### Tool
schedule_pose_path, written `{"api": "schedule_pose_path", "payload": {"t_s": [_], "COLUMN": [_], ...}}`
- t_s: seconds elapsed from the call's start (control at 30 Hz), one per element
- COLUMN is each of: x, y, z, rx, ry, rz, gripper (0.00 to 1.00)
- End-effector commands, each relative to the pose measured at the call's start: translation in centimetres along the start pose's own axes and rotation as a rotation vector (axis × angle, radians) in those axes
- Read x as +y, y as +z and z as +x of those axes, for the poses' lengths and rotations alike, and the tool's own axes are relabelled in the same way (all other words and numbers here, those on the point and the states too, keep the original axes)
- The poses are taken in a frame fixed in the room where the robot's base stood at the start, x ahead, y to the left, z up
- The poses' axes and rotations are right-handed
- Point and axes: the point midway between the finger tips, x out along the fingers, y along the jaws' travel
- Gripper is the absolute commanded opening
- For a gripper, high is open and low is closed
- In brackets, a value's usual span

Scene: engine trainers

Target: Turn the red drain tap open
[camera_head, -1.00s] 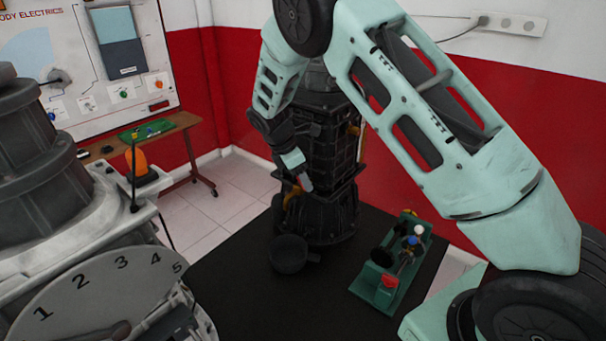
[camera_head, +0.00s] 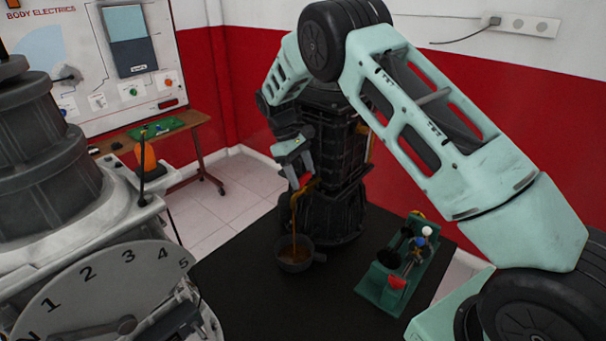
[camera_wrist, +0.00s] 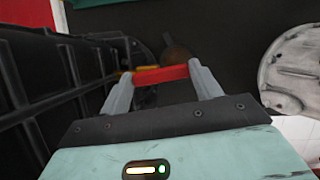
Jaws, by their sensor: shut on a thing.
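The red drain tap (camera_head: 305,181) is low on the dark engine unit (camera_head: 340,157). My gripper (camera_head: 299,176) is at the tap. In the wrist view the red bar of the tap (camera_wrist: 163,73) spans between my two fingers (camera_wrist: 159,76), and the jaws are shut on it. A brown stream of liquid (camera_head: 294,222) runs down from the tap into a round black pan (camera_head: 281,262) on the dark table. Brown liquid shows inside the pan.
A green stand (camera_head: 373,288) with small coloured parts is on the table (camera_head: 235,285) to the right. A large grey-white machine with a numbered dial (camera_head: 100,295) fills the left. The table's front middle is clear.

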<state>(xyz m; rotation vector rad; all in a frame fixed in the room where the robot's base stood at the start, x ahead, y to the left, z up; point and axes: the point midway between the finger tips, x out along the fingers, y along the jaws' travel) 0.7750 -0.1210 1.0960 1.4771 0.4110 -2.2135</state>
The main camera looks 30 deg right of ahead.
Motion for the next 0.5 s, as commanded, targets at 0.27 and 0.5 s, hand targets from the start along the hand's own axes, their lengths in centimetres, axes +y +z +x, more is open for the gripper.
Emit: {"api": "schedule_pose_path", "payload": {"t_s": [0.27,0.5], "x": [0.11,0.15], "y": [-0.35,-0.42], "z": [-0.24,-0.32], "rx": [0.005,0.005], "ry": [-0.047,-0.062], "rz": [0.115,0.152], "gripper": [0.41,0.41]}}
